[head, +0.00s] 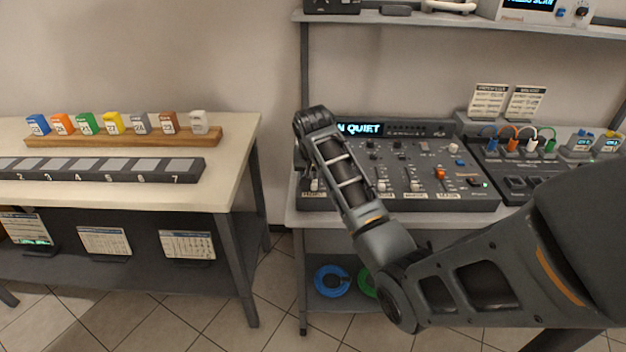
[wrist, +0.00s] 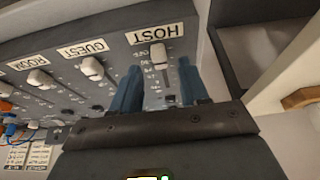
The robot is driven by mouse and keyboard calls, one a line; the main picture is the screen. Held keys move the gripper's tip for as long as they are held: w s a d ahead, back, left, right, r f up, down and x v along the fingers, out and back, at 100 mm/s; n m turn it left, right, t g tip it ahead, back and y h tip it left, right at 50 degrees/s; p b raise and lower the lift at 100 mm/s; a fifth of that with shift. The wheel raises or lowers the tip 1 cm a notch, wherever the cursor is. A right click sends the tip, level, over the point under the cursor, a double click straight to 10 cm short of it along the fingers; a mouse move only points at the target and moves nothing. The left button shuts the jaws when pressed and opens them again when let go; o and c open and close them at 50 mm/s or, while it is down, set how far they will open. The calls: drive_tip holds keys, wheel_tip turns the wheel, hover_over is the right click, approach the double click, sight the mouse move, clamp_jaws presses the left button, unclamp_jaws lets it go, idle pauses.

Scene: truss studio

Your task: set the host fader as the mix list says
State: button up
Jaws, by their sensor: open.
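The host fader (wrist: 159,55) has a pale cap, at the end of its slot nearest the HOST label (wrist: 155,33) in the wrist view. In the head view the host fader (head: 315,185) is at the left end of the mixer (head: 420,185), beside my arm. My gripper (wrist: 159,68) is open, its two blue fingers on either side of the host slot; I see no contact with the cap. In the head view my arm hides the gripper. Two printed cards (head: 490,101) and (head: 527,103) stand behind the mixer; their lines are too small to read.
Guest (wrist: 92,68) and room (wrist: 40,78) faders sit beside the host fader. A patch panel with coloured cables (head: 530,145) stands right of the mixer. A table (head: 235,160) at left holds coloured blocks and a numbered rack (head: 100,170). A shelf (head: 450,19) runs above.

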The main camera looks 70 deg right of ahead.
sight(314, 185)
drive_tip(key=shift+x, duration=1.4)
drive_tip(key=shift+c, duration=0.3)
clamp_jaws()
